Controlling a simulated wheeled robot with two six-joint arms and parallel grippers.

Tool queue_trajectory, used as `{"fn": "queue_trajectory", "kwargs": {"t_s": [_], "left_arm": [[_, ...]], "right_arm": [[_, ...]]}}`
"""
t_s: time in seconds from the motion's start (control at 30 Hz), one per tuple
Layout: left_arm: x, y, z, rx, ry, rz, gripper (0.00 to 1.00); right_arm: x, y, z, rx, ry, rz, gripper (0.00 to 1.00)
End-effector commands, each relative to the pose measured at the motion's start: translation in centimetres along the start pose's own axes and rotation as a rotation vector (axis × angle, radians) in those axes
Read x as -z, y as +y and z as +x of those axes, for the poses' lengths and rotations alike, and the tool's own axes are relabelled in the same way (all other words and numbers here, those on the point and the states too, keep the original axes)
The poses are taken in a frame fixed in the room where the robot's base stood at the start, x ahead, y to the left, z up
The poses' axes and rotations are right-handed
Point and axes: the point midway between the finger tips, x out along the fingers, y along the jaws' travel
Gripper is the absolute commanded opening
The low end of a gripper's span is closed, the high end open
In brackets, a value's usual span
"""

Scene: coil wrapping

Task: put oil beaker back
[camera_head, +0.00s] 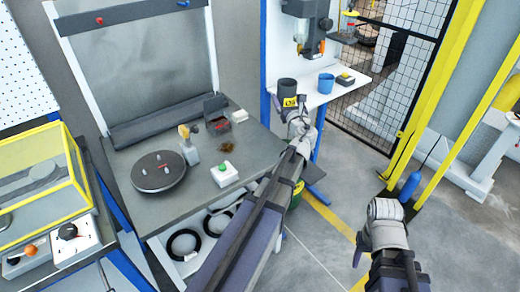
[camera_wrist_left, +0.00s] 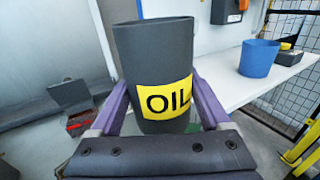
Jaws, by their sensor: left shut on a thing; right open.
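The oil beaker (camera_head: 287,87) is a dark grey cup with a yellow OIL label, upright. It fills the middle of the left wrist view (camera_wrist_left: 155,50). My left gripper (camera_head: 295,106) is shut on it, with a purple finger on either side (camera_wrist_left: 160,108). The beaker is at the left end of the white shelf (camera_head: 345,87); I cannot tell whether its base touches the shelf. The shelf also shows behind it in the left wrist view (camera_wrist_left: 225,92). My right gripper (camera_head: 364,242) is open and empty, low over the floor at the right.
A blue cup (camera_head: 326,83) and a dark box with a yellow top (camera_head: 345,79) stand on the shelf right of the beaker. A drill-like machine (camera_head: 305,28) hangs above. The grey workbench (camera_head: 200,205) holds a round turntable (camera_head: 158,172) and a green-button box (camera_head: 224,174).

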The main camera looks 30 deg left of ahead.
Motion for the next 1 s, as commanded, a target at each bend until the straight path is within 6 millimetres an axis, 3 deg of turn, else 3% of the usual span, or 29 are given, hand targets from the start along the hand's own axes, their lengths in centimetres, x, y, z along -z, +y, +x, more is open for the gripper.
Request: {"fn": "queue_trajectory", "kwargs": {"t_s": [0.03, 0.1, 0.33, 0.67, 1.0], "left_arm": [[1.8, 1.5, 0.3, -0.026, 0.0, 0.0, 0.05], [3.0, 3.3, 0.6, -0.059, 0.0, 0.0, 0.05], [5.1, 7.4, 1.4, -0.135, 0.0, 0.0, 0.05], [5.5, 8.2, 1.5, -0.152, 0.0, 0.0, 0.05], [9.8, 8.2, 1.5, -0.151, 0.0, 0.0, 0.05]], "right_arm": [[0.1, -0.2, 1.8, 0.0, 0.0, 0.0, 0.5], [0.2, -0.3, 2.9, 0.0, 0.0, 0.0, 0.5], [0.3, -0.5, 5.0, 0.0, 0.0, -0.001, 0.5], [0.3, -0.5, 5.5, 0.0, 0.0, -0.001, 0.5], [0.6, -0.9, 9.7, 0.0, 0.0, -0.001, 0.5]]}}
